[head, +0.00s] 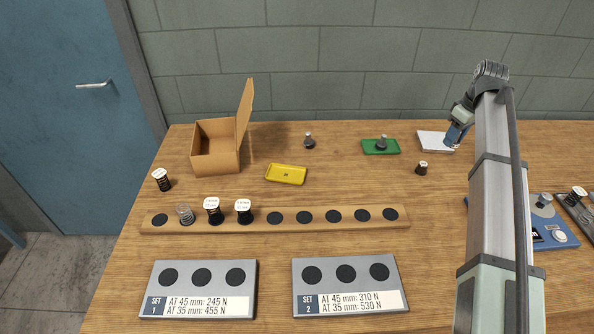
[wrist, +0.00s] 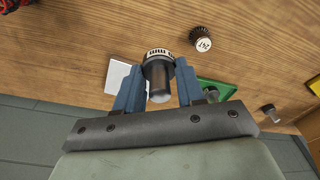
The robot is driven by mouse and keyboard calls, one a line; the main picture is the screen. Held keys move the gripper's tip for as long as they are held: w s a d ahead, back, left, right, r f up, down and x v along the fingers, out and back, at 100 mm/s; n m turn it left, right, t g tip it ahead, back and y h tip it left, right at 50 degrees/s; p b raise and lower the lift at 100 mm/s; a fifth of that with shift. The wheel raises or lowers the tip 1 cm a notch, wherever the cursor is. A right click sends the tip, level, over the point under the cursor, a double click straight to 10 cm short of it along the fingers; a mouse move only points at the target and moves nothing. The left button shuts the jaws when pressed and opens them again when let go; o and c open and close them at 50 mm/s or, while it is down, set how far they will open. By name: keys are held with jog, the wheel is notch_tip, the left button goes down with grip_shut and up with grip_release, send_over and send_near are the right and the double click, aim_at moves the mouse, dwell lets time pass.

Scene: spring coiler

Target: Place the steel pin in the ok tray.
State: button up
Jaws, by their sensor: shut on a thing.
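My gripper (head: 456,136) is at the back right, over or near a white plate. In the wrist view, my gripper (wrist: 158,85) is shut on a piece with a bright steel stem, the steel pin (wrist: 160,95), with a dark collar and a white band whose lettering includes "mm". A green tray (head: 368,150) lies left of my gripper in the head view; no ok label is readable on it. It holds a similar steel-stemmed piece (head: 382,142). Another similar piece (head: 309,141) stands on the bare table. The green tray (wrist: 222,88) partly shows behind the right finger.
The white plate (head: 431,137) lies under the arm's end. A wooden rack (head: 340,224) with several springs and two grey set plates (head: 242,295) are in front.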

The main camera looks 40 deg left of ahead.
jog(key=s+a+n, duration=0.2)
jog(key=s+a, duration=0.5)
jog(key=a, duration=0.5)
jog(key=m, duration=0.6)
send_over(286, 173)
jog(key=shift+m+t, duration=0.3)
jog(key=shift+m, duration=0.1)
jog(key=shift+s+d+f, duration=0.1)
jog(key=shift+f, duration=2.25)
jog(key=shift+s+d+f, duration=0.1)
jog(key=shift+f, duration=2.2)
jog(key=shift+f, duration=0.15)
jog(key=o, duration=1.1)
jog(key=shift+o, duration=0.2)
